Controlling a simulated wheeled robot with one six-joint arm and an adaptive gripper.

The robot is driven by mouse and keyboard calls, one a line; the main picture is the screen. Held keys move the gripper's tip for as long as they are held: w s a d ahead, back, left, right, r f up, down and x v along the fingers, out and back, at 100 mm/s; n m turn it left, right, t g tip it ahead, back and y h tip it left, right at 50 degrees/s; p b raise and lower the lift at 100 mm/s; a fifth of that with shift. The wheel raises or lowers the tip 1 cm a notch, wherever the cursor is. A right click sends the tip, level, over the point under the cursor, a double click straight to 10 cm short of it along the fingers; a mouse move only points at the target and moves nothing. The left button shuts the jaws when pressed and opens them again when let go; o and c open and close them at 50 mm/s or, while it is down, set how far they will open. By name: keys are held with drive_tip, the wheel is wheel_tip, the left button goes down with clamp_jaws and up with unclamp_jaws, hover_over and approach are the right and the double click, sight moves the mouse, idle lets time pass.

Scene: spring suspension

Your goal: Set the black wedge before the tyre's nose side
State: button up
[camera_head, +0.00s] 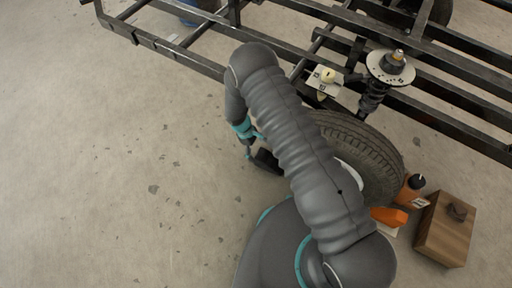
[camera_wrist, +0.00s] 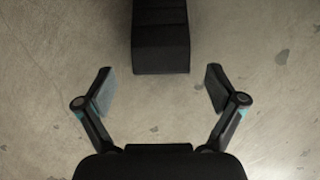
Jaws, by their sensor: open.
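The black wedge (camera_wrist: 160,50) lies on the concrete floor in the wrist view, at the top middle, running out of the frame. My gripper (camera_wrist: 160,88) is open and empty, with one finger to each side below the wedge's near end; I see no contact. In the head view the wedge (camera_head: 267,160) is a small dark shape beside my gripper (camera_head: 250,150), partly hidden by my arm. The tyre (camera_head: 365,150) stands to the right of my arm, which covers part of it. The wedge is left of the tyre, close to it.
A dark metal frame (camera_head: 440,120) spans the top, with a spring strut (camera_head: 374,95) above the tyre. An orange wedge-like block (camera_head: 389,216), an orange bottle (camera_head: 411,190) and a wooden box (camera_head: 444,232) stand at the lower right. The floor at left is clear.

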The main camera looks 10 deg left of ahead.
sight(266, 151)
drive_tip(key=shift+x, duration=3.2)
drive_tip(key=c, duration=1.6)
drive_tip(key=shift+w+d+b, duration=0.15)
drive_tip(key=shift+w+b, duration=0.35)
drive_tip(key=shift+w, duration=0.2)
drive_tip(key=shift+w+d+b, duration=0.2)
drive_tip(key=shift+w, duration=0.35)
drive_tip(key=shift+w+d+b, duration=0.2)
drive_tip(key=shift+w, duration=0.3)
drive_tip(key=o, duration=1.6)
drive_tip(key=shift+v, duration=3.75)
